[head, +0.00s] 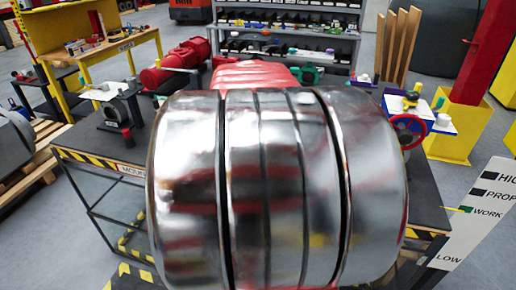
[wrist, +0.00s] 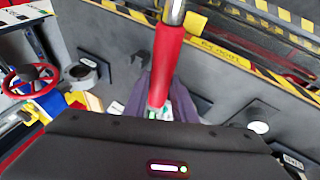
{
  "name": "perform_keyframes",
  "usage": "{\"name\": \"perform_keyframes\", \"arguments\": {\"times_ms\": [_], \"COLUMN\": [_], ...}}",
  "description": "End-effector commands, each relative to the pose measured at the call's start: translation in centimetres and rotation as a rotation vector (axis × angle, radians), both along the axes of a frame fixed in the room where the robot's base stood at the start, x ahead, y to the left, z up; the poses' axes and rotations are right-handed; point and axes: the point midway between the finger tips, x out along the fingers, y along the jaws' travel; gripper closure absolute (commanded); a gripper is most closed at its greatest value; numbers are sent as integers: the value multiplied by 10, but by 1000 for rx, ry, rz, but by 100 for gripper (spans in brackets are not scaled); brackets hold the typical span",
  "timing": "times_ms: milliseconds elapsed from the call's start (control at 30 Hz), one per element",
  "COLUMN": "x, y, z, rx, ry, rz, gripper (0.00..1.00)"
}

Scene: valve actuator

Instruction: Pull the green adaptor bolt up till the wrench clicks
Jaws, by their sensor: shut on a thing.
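In the wrist view, a wrench (wrist: 166,62) with a red grip and a bare metal shaft stands out past the dark housing of my gripper (wrist: 160,114). The grip's lower end meets the gripper, which is shut on the wrench; the fingertips are mostly hidden behind the housing. A small green patch (wrist: 153,115) shows at the grip's lower end; I cannot tell whether it is the adaptor bolt. In the head view, my shiny metal arm link fills the middle and hides my gripper, the wrench and the work in front of it.
A dark table with yellow-black striped edges (head: 95,165) lies around my arm. A red handwheel (head: 408,130) stands at the right, also in the wrist view (wrist: 33,78). A white level board (head: 480,215) is at the far right. Shelves (head: 290,40) stand behind.

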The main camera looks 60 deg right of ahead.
Motion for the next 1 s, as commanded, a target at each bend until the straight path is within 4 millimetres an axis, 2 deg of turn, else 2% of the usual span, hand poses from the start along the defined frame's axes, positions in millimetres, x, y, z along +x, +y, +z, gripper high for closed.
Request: {"name": "perform_keyframes", "arguments": {"times_ms": [1000], "x": [0], "y": [-1], "z": [-9], "rx": [-2], "ry": [-1], "rz": [1], "gripper": [100]}}
